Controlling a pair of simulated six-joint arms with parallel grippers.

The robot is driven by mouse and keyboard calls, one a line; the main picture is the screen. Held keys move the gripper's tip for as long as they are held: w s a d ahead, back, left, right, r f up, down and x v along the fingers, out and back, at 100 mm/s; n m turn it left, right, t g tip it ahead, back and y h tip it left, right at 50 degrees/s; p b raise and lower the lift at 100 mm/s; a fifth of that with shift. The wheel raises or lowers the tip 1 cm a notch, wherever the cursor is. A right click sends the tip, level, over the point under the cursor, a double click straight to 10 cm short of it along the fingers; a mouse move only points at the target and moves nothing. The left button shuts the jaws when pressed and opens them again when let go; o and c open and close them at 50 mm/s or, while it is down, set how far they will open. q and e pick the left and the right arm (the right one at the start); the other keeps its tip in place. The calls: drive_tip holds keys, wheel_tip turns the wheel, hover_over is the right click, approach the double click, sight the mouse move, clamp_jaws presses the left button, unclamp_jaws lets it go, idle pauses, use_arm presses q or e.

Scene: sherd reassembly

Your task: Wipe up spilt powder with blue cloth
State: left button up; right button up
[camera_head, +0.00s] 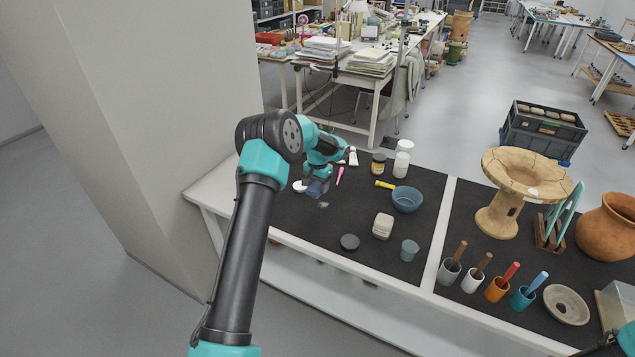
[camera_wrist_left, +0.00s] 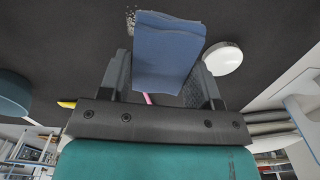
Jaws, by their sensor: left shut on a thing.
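The blue cloth (camera_head: 317,188) is a folded pad at the left end of the dark mat. It also shows in the left wrist view (camera_wrist_left: 168,48). My left gripper (camera_wrist_left: 162,78) is shut on it, with one finger on each side. In the head view, my left gripper (camera_head: 318,178) is partly hidden by its own arm. A small pale speckled patch of powder (camera_head: 323,205) lies on the mat just in front of the cloth. In the left wrist view, the powder (camera_wrist_left: 131,18) shows beside the cloth's far edge. I cannot tell whether the cloth touches the mat.
A white round lid (camera_wrist_left: 222,58) lies close beside the cloth. A pink tool (camera_head: 340,175), a blue bowl (camera_head: 407,199), jars (camera_head: 378,164), a beige block (camera_head: 383,226) and a dark disc (camera_head: 350,242) stand around. The mat (camera_head: 300,228) in front of the powder is clear.

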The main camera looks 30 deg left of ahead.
sight(318, 202)
use_arm(q)
wheel_tip(318, 202, down, 6)
drive_tip(key=shift+r, duration=0.15)
drive_tip(key=shift+d+f, duration=0.2)
drive_tip(key=shift+f, duration=0.05)
drive_tip(key=shift+w+d+f, duration=0.1)
drive_tip(key=shift+w+d, duration=0.05)
drive_tip(key=shift+d, duration=0.85)
drive_tip(key=shift+w+d+f, duration=0.1)
drive_tip(key=shift+d, duration=0.85)
drive_tip(key=shift+c, duration=0.3)
drive_tip(key=a, duration=0.4)
drive_tip(key=shift+s+a, duration=0.1)
drive_tip(key=shift+s, duration=0.15)
drive_tip(key=shift+r, duration=4.15)
drive_tip(key=shift+s, duration=0.15)
